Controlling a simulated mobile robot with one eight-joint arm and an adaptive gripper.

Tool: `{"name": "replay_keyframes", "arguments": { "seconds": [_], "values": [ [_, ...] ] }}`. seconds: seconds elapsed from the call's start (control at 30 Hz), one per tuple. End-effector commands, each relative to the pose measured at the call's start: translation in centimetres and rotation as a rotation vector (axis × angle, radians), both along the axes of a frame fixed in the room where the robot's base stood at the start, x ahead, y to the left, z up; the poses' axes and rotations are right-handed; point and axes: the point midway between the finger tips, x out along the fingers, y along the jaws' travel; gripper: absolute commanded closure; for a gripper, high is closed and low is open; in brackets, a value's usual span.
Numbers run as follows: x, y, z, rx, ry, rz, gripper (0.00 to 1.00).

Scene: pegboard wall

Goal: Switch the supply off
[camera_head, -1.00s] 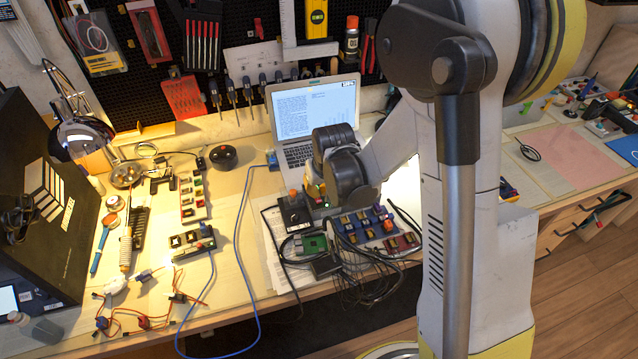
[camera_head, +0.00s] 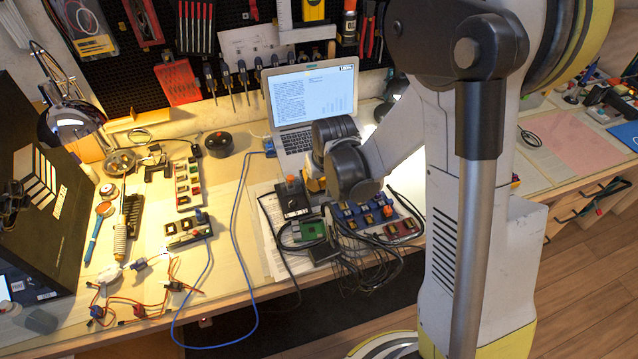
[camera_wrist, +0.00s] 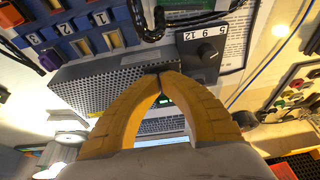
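The supply (camera_head: 293,202) is a small dark box on the bench, left of my gripper's wrist in the head view. In the wrist view the supply (camera_wrist: 105,85) shows a perforated metal casing, a white "5 9 12" label and a black knob (camera_wrist: 207,52). A small green-lit patch shows between my fingers; I cannot tell a switch there. My gripper (camera_wrist: 161,73) has two yellow fingers whose tips come together in front of the casing. It looks shut and empty. Whether the tips touch the supply is unclear. In the head view my arm hides the fingertips.
A laptop (camera_head: 312,98) stands open behind the supply. A green circuit board (camera_head: 312,230), a blue module rack (camera_head: 362,214) and black cables crowd its front and right. A blue cable (camera_head: 234,215) runs along the left. A lamp (camera_head: 70,122) stands at far left.

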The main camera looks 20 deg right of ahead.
Motion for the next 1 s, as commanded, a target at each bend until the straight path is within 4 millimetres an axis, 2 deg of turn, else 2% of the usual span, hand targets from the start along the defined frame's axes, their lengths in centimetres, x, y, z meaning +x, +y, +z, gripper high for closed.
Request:
{"name": "replay_keyframes", "arguments": {
  "seconds": [0.43,0.77,0.87,1.0],
  "values": [
    [1.5,0.0,-0.2,0.000,0.000,0.000,1.00],
    [1.6,0.0,-0.1,0.000,0.000,0.000,1.00],
    [1.7,0.0,0.6,0.000,0.000,0.000,1.00],
    [2.1,0.0,3.0,0.000,0.000,0.000,1.00]
  ]
}}
